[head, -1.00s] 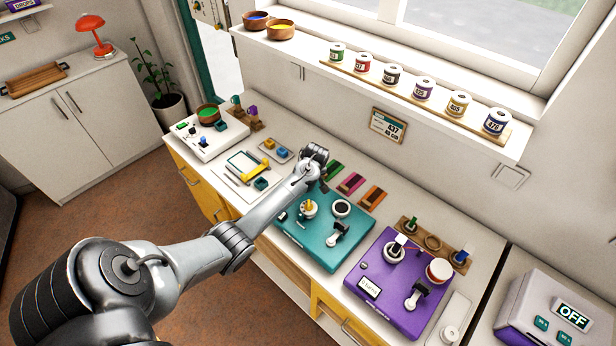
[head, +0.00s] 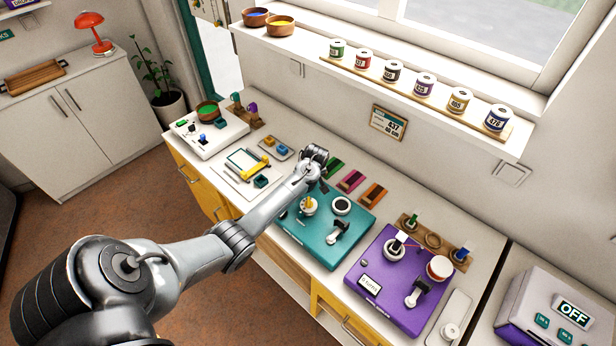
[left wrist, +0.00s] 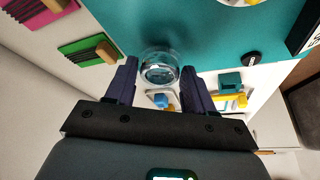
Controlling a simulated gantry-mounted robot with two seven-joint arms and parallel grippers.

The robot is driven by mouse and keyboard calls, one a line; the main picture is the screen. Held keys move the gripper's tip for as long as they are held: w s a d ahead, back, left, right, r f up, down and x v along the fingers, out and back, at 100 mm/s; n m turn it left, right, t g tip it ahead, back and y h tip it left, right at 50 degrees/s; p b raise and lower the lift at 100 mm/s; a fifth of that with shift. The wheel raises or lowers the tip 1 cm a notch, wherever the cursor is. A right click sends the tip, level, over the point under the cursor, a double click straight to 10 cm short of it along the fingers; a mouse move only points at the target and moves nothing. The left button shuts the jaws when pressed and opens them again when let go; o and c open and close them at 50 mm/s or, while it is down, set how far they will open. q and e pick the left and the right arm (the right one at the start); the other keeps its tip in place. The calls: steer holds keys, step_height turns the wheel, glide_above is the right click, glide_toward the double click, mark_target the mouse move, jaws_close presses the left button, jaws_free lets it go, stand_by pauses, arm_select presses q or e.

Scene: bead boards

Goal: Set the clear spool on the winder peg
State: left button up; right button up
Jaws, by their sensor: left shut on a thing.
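The clear spool (left wrist: 160,70) is a round see-through piece between the two dark fingers of my left gripper (left wrist: 160,84) in the left wrist view. The gripper is shut on it, over the back left of the teal board (head: 318,248). In the head view my left wrist hides the fingers and the spool. The teal board carries a white round base with a yellow upright piece (head: 309,202), a dark-topped round part (head: 342,205) and a black-and-white crank (head: 338,231). I cannot tell for sure which is the winder peg. My right gripper is not in view.
A purple board (head: 373,267) with similar fittings stands to the right. Pink (head: 351,181) and orange (head: 373,194) cards lie behind the teal board. Numbered spools line the shelf (head: 412,97) above.

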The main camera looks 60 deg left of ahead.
arm_select(q)
steer(key=shift+f, duration=0.1)
steer(key=shift+f+b, duration=0.5)
steer(key=shift+f, duration=0.4)
steer(key=o, duration=1.1)
step_height(320, 180, up, 7)
steer(key=p, duration=0.8)
